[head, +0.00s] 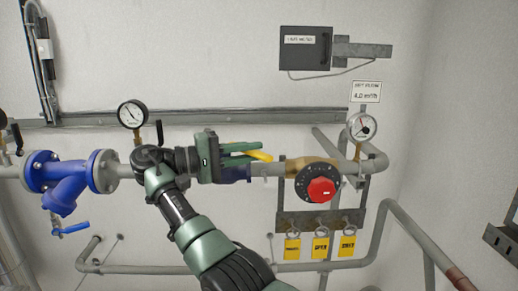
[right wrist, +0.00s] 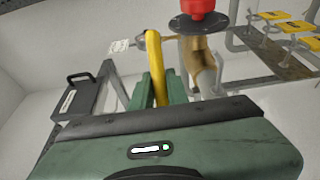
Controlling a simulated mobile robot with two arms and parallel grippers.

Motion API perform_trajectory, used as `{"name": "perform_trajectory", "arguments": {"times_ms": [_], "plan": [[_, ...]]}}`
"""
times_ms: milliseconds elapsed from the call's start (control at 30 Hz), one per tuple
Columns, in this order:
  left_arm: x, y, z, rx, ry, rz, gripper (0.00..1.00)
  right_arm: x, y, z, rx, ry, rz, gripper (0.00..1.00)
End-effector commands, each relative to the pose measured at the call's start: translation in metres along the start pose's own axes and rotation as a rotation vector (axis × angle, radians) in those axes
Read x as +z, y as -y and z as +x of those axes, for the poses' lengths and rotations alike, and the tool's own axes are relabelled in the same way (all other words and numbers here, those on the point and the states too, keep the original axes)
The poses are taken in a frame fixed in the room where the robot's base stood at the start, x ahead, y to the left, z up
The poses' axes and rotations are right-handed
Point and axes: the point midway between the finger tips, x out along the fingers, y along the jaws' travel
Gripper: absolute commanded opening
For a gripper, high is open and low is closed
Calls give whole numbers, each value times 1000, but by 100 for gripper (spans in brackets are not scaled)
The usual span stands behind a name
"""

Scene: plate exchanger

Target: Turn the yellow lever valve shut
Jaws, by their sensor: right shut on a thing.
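The yellow lever (head: 262,156) of the valve shows in the head view, sticking out past the fingers of my right gripper (head: 245,153). It lies roughly along the grey pipe there. In the right wrist view the yellow lever (right wrist: 157,70) stands up between the two green fingers of the same gripper (right wrist: 160,92), which is shut on it. The valve body under the lever is mostly hidden by my gripper; a dark blue part (head: 236,174) shows just below the fingers. My left gripper is not in view.
Right along the pipe is a brass valve with a red knob (head: 321,190). Pressure gauges (head: 132,114) and (head: 363,126) stand above the pipe. A blue strainer (head: 70,183) is at left. Yellow tags (head: 320,247) hang below. A grey box (head: 305,49) is on the wall.

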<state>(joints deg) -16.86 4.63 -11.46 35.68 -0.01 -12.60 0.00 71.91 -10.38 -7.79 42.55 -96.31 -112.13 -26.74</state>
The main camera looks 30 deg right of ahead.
Motion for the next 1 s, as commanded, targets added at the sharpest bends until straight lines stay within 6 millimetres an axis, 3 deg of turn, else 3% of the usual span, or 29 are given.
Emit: {"name": "perform_trajectory", "arguments": {"times_ms": [233,667,700,733,1000], "plan": [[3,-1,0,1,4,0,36,6,2,-10,-3,44,-4,0],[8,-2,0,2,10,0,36,7,3,-11,-6,49,-5,0],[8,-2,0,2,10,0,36,7,3,-11,-6,49,-5,26],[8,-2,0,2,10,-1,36,7,3,-11,-5,49,-5,35],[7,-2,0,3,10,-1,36,7,1,-10,-4,49,-3,37]]}}
